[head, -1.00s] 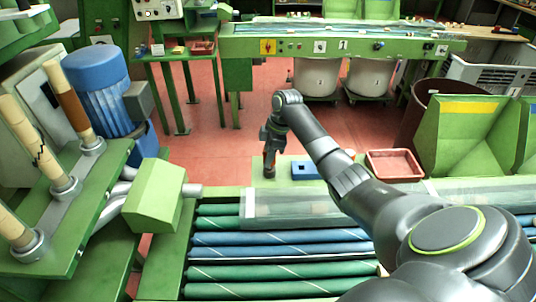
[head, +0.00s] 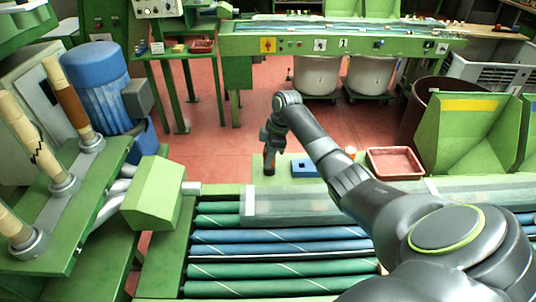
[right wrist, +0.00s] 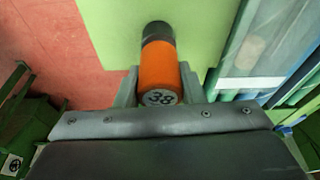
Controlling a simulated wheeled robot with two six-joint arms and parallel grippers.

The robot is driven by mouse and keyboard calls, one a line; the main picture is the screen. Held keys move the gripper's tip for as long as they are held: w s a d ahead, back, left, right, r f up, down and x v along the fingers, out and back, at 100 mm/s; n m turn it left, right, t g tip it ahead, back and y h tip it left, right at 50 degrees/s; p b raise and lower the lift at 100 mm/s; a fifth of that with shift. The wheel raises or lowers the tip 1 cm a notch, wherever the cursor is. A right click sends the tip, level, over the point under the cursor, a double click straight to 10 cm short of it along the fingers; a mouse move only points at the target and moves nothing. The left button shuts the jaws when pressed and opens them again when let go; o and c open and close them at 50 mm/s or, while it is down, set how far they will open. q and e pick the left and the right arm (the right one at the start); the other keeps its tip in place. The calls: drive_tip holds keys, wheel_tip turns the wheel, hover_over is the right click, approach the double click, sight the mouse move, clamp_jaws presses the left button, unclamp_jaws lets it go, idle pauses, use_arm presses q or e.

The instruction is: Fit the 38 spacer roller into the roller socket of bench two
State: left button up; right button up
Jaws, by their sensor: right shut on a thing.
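The spacer roller (right wrist: 161,68) is an orange cylinder with 38 on its near end face in the right wrist view. A dark grey cylindrical part (right wrist: 158,32) shows at its far end; I cannot tell whether this is the roller's own end or the socket. My right gripper (right wrist: 158,88) is shut on the roller near its numbered end. In the head view the roller (head: 269,160) looks upright under my right gripper (head: 270,147), at the left part of a light green bench top. My left gripper is not in view.
A blue block (head: 305,168) with a dark recess stands just right of the roller. A red tray (head: 395,163) lies further right. Green and blue rollers (head: 275,253) fill the near bench. Red floor (head: 215,140) is open beyond the bench's left end.

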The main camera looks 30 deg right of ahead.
drive_tip(key=shift+f, duration=0.35)
drive_tip(key=o, duration=1.1)
drive_tip(key=shift+b+v, duration=0.3)
drive_tip(key=shift+v, duration=8.45)
